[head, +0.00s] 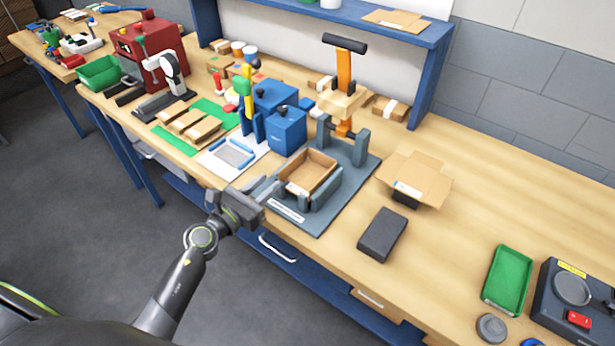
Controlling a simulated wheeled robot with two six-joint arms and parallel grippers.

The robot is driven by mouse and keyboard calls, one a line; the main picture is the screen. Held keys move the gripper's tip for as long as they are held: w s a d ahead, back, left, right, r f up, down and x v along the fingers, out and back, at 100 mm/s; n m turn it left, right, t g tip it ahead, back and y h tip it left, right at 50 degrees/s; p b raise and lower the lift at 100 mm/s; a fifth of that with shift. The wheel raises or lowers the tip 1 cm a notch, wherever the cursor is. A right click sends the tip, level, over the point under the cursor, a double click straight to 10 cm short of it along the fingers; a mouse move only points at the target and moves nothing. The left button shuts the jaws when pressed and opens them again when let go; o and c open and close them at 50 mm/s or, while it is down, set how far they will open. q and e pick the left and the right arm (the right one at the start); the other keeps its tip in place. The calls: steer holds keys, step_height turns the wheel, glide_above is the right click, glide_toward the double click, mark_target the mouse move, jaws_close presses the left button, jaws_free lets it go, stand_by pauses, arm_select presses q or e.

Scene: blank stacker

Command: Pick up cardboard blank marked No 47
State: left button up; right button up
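A flat, unfolded cardboard blank (424,177) with a pale label lies right of the press fixture, raised on a small dark block or stand. Its label is too small to read. Another flat cardboard piece (397,19) lies on the blue shelf, its marking also unreadable. My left gripper (266,189) is at the front left of the fixture, close to an open cardboard box in it and well left of the blank. It holds nothing that I can see; its finger gap is unclear. My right gripper is out of view.
The grey press fixture (350,185) holds the open box (308,173) under an orange post with a black handle. A dark grey block (382,234) lies in front of the blank. A green tray (508,279) and a dark device (574,303) stand at right. Bench right of the blank is clear.

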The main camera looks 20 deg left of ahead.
mark_target(278, 174)
arm_select(q)
steer(key=x, duration=0.5)
steer(key=shift+w+p, duration=0.1)
steer(key=shift+p, duration=0.2)
jaws_close()
